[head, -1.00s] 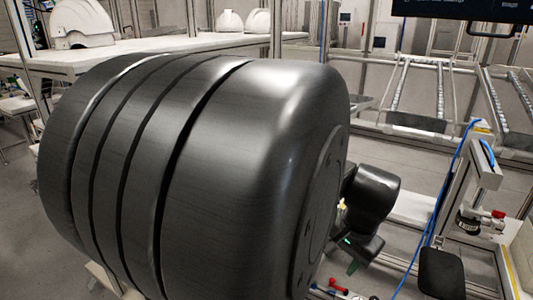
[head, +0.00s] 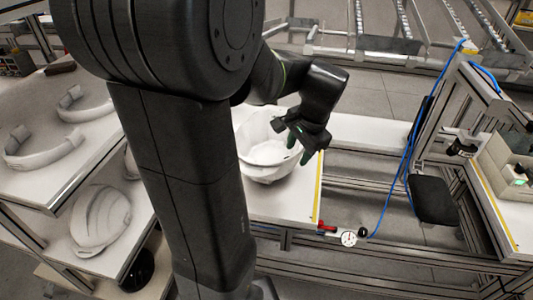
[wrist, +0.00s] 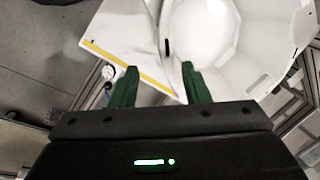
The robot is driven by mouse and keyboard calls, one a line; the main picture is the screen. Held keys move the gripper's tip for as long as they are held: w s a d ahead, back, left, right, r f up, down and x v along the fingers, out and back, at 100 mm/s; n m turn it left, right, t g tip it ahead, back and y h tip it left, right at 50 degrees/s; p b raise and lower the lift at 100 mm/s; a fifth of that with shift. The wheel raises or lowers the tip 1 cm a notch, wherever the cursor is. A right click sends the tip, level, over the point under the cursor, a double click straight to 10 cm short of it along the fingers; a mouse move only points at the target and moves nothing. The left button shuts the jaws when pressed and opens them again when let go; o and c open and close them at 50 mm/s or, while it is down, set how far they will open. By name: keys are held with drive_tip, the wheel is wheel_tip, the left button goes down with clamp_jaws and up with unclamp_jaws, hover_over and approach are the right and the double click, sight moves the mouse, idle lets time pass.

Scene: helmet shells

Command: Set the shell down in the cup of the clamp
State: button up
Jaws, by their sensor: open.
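A white helmet shell (head: 262,160) sits open side up, like a bowl, on a white table behind my arm. Its hollow inside fills the upper right of the wrist view (wrist: 205,35). My gripper (head: 298,148) is at the shell's right rim, pointing down. In the wrist view its two green fingers (wrist: 157,78) are apart. The right finger is close against the shell's rim and the left finger is over the space outside it. I cannot tell whether they touch. The clamp's cup cannot be made out; whatever lies under the shell is hidden.
The white table (head: 290,207) has a yellow edge strip on its right. A red-handled fitting (head: 327,228) and a round dial (head: 349,238) are at its front right corner. Another white shell (head: 100,218) lies on the left shelving. A blue cable (head: 408,150) hangs by the right frame.

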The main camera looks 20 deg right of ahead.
sight(289, 165)
drive_tip(key=x, duration=0.3)
drive_tip(key=shift+w+a+x, duration=0.1)
drive_tip(key=shift+a+x, duration=0.05)
drive_tip(key=shift+x, duration=1.15)
drive_tip(key=shift+w+a+x, duration=0.15)
drive_tip(key=shift+x, duration=1.2)
drive_tip(key=shift+r, duration=0.15)
clamp_jaws()
